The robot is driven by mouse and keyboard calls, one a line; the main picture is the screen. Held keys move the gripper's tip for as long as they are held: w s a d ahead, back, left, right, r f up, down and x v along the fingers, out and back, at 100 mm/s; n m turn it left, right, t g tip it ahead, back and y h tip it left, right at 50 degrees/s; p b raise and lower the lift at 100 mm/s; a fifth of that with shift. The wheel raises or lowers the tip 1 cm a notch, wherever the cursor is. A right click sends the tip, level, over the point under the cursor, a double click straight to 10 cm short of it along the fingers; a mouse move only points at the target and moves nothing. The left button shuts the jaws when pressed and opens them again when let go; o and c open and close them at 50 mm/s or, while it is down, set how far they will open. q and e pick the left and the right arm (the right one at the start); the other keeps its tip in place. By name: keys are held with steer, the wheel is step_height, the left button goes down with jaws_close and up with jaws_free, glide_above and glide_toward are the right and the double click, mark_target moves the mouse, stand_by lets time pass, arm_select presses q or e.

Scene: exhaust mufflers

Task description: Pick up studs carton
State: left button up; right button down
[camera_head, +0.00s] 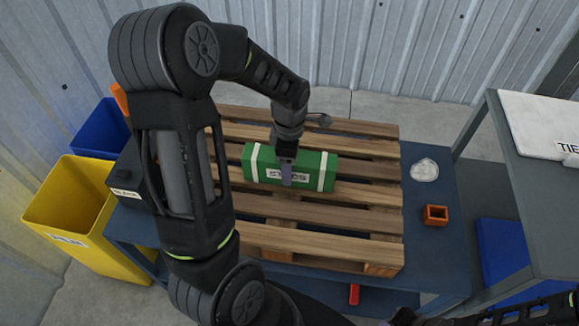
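The studs carton (311,170) is a green box with white bands and a label reading "STUDS", partly covered by my gripper. It lies on a wooden pallet (330,241) on a blue table. My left arm comes in from the left and reaches over the pallet. My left gripper (286,179) points down at the carton's left-middle part, with a finger in front of its near face. The far finger is hidden, so I cannot tell whether it grips. My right arm shows at the bottom right corner; its gripper is not clearly visible.
A yellow bin (70,200) and a blue bin (100,130) stand at the left. On the blue table (432,262), right of the pallet, are an orange square block (435,215) and a clear whitish item (424,170). A grey bench (545,185) stands at the right.

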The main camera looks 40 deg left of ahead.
arm_select(q)
jaws_close()
stand_by(0.5)
step_height(320, 180, up, 10)
steer(key=shift+r, duration=0.1)
stand_by(0.5)
stand_by(0.5)
